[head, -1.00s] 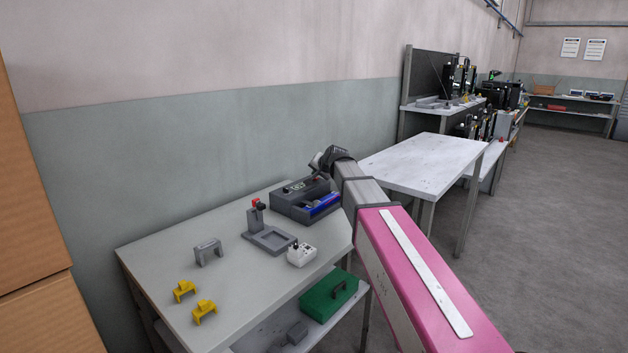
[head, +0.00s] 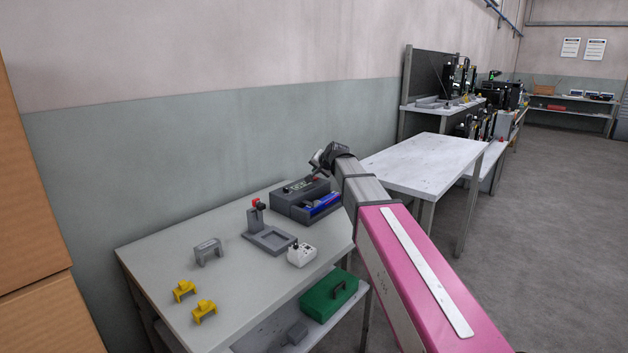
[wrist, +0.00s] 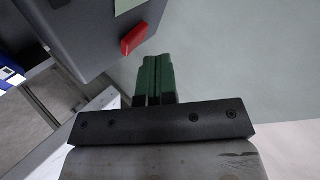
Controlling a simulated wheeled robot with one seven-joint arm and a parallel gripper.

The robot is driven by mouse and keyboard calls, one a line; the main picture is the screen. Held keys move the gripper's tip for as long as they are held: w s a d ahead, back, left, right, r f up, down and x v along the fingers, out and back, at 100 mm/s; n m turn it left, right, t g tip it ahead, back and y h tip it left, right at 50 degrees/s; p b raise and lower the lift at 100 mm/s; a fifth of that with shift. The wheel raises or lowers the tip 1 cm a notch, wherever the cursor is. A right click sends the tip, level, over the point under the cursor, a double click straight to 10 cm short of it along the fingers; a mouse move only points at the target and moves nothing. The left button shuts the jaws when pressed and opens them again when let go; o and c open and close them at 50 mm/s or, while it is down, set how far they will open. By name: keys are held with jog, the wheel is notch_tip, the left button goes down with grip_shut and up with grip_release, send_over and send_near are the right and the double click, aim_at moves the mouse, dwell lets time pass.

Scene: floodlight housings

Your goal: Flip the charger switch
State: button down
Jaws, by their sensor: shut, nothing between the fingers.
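The charger (head: 300,190) is a dark grey box at the back of the near table, with a blue battery pack (head: 324,203) at its front right. In the wrist view the charger's grey housing (wrist: 85,25) fills the upper left. A red rocker switch (wrist: 138,38) sticks out from its side wall. My gripper (wrist: 157,62) has green fingers, shut and empty, pointing toward the housing side. Its tips are a little below and right of the red switch, apparently apart from it. In the head view my gripper is mostly hidden behind my wrist above the charger.
The near table (head: 160,250) also holds a grey fixture (head: 270,238) with a red part, a white socket box (head: 301,255), a grey bracket (head: 208,251) and yellow brackets (head: 204,311). A green case (head: 328,296) sits on the shelf below. A wall runs behind the table.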

aim_at(319, 181)
jog(key=shift+s+d+r, duration=0.15)
jog(key=shift+r, duration=1.05)
jog(key=shift+s+d+r, duration=0.1)
jog(key=shift+d+r, duration=0.05)
jog(key=shift+r, duration=1)
